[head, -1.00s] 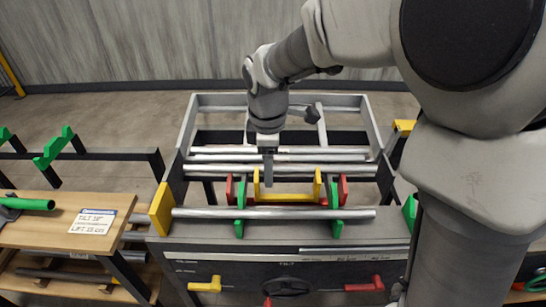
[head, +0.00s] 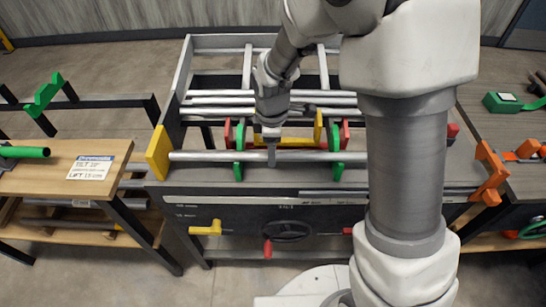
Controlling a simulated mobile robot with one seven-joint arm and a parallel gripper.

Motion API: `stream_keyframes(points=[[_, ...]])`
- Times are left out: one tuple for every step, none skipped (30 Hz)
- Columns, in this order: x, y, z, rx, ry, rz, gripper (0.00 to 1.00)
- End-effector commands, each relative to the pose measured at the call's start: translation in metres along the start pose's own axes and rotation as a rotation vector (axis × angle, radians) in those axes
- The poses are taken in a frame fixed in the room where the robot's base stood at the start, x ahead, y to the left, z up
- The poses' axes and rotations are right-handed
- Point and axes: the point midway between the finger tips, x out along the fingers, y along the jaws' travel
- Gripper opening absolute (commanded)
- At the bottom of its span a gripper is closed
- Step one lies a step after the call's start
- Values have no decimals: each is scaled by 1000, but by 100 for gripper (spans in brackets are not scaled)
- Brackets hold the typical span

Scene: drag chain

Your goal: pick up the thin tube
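A long grey metal tube (head: 210,156) lies level across the front of the rack, on green and red holders. Several similar tubes (head: 220,101) lie side by side farther back on the rack. I cannot tell for sure which one is the thin tube. My gripper (head: 271,156) points down at the middle of the front tube, with its fingers overlapping it in the head view. The fingers show edge-on, so their opening and any contact with the tube are hidden.
A yellow end plate (head: 158,153) stands at the front tube's left end. An orange bracket (head: 490,174) is at the rack's right. A wooden table (head: 60,178) with a label card (head: 91,167) and green-ended tube (head: 24,152) is at left. My arm hides part of the rack's right side.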

Motion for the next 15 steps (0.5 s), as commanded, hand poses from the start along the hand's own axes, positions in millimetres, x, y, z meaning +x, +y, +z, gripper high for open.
stream_keyframes(points=[[9,0,0,-1,-1,-3,65],[12,0,0,0,-1,-2,65],[16,0,0,0,0,-1,65],[17,0,0,0,0,-1,65],[18,0,0,0,0,-1,65],[19,0,0,1,0,0,65],[19,1,0,1,0,0,65],[19,1,0,1,0,0,65],[19,1,0,1,0,0,65],[18,1,0,1,0,0,65],[18,1,0,1,0,0,65],[18,1,0,1,0,0,63],[18,1,0,1,0,0,58],[18,1,0,1,0,0,52],[18,1,0,1,0,0,45]])
